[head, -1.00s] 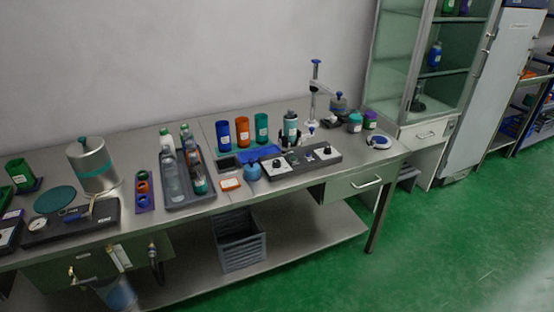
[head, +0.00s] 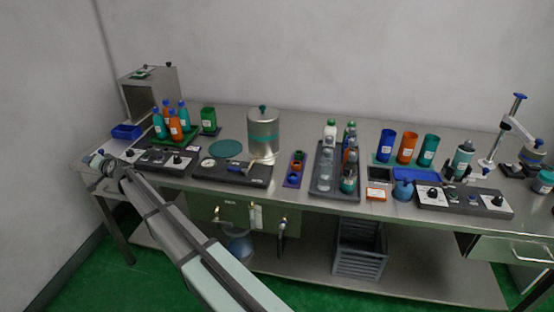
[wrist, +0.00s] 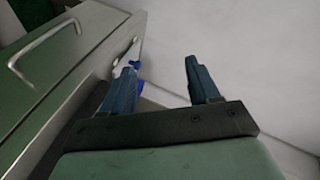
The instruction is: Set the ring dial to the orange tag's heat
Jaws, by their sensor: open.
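An orange-edged tag (head: 377,194) lies on the bench in front of the dark tray. The right control panel (head: 465,200) carries a left knob (head: 433,193) and a right knob (head: 497,201) on white plates. The left control panel (head: 158,158) has two similar dark knobs. Which dial is the ring dial, and the tag's print, are too small to tell. My arm reaches to the bench's left end, far from the tag. My gripper (wrist: 160,80) is open in the wrist view, with nothing held between its two blue fingers.
A steel canister (head: 263,137), a bottle tray (head: 322,190) and several coloured cups stand along the bench. A steel box (head: 158,88) and bottle rack are at the back left. The wrist view shows a green drawer with a handle (wrist: 45,47) and the wall.

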